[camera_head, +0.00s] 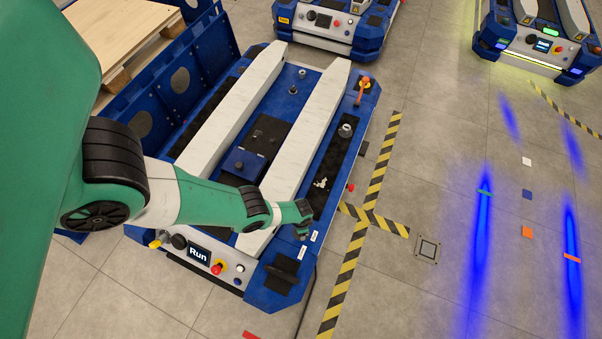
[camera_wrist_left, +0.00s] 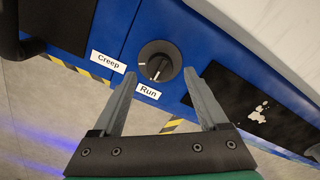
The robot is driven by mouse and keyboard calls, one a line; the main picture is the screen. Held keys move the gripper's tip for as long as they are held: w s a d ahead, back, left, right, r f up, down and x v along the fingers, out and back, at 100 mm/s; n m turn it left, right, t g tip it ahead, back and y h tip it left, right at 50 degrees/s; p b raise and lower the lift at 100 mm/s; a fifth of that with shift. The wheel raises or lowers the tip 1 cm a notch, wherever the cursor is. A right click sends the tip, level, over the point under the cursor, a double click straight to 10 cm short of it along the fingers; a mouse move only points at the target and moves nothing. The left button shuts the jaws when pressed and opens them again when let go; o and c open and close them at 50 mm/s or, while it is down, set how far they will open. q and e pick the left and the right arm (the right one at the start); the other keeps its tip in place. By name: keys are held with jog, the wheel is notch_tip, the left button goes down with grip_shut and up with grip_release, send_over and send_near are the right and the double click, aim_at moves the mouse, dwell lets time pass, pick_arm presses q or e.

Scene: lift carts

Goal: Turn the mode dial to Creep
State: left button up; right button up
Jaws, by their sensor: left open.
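The mode dial (camera_wrist_left: 160,62) is a round black knob on the blue cart deck in the left wrist view. The Creep label (camera_wrist_left: 108,62) is at its left and the Run label (camera_wrist_left: 148,91) just below it. A white mark on the knob points down toward Run. My left gripper (camera_wrist_left: 160,80) is open, its two fingers on either side of the dial's near edge, apparently not closed on it. In the head view my left gripper (camera_head: 303,234) hides the dial. The cart display (camera_head: 198,254) reads "Run". My right gripper is not in view.
The blue cart (camera_head: 262,290) has two white rails (camera_head: 235,105) and a red stop button (camera_head: 217,268). A wooden pallet (camera_head: 110,35) is at upper left. Two other carts stand at the back. The grey floor at right is open, with striped tape (camera_head: 350,268).

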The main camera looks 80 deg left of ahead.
pick_arm(q)
notch_tip(320, 180, down, 3)
jog(key=shift+r+b, duration=0.15)
jog(key=shift+b, duration=0.55)
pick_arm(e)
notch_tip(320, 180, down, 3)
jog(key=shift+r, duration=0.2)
pick_arm(q)
grip_shut()
jog(key=shift+m, duration=0.3)
jog(key=m, duration=1.1)
jog(key=shift+b, duration=0.4)
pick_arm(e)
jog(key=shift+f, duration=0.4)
pick_arm(q)
jog(key=shift+m, duration=0.3)
